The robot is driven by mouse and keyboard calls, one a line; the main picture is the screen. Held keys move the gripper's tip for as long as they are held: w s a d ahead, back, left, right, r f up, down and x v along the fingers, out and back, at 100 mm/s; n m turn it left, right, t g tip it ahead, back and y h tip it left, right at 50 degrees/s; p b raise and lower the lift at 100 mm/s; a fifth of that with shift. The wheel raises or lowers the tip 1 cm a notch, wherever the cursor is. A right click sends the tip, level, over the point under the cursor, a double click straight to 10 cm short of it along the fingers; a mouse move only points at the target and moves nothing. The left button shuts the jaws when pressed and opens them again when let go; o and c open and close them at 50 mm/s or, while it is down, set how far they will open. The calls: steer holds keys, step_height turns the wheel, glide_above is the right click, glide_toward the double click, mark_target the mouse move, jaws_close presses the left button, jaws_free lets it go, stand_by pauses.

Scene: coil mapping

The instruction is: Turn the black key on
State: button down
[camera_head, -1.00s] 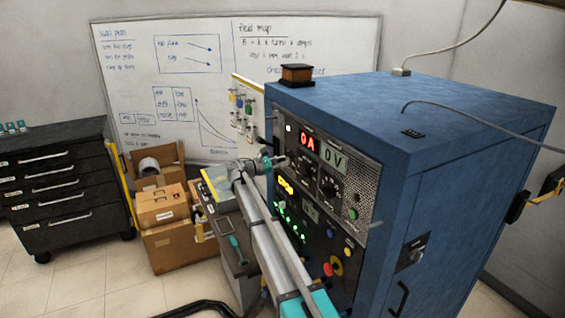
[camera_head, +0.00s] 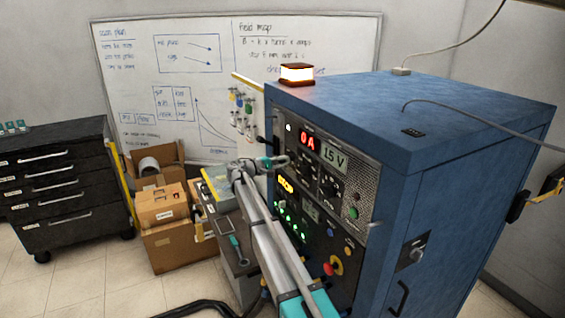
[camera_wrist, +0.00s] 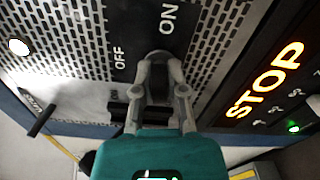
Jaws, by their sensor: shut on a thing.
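The black key (camera_wrist: 159,55) sits in the switch on the panel, between the OFF and ON labels in the wrist view. My gripper (camera_wrist: 160,66) is shut on the key, with one grey finger on each side of it. The fingers hide much of the key, so its exact angle is hard to tell. In the head view my gripper (camera_head: 280,162) reaches the left edge of the blue cabinet's front panel; the key itself is hidden there.
The blue cabinet (camera_head: 460,110) has a red 0 A display (camera_head: 309,140), a 15 V display (camera_head: 334,157) and a lit STOP sign (camera_wrist: 266,80). A lit beacon (camera_head: 297,74) stands on top. Cardboard boxes (camera_head: 165,207) and a black drawer unit (camera_head: 55,185) stand left.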

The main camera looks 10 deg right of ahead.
steer(key=shift+s+f+m, duration=0.1)
steer(key=shift+s+m, duration=0.05)
steer(key=shift+m, duration=1.05)
steer(key=c, duration=0.7)
jaws_free()
steer(key=shift+a, duration=0.15)
steer(key=v, duration=1.2)
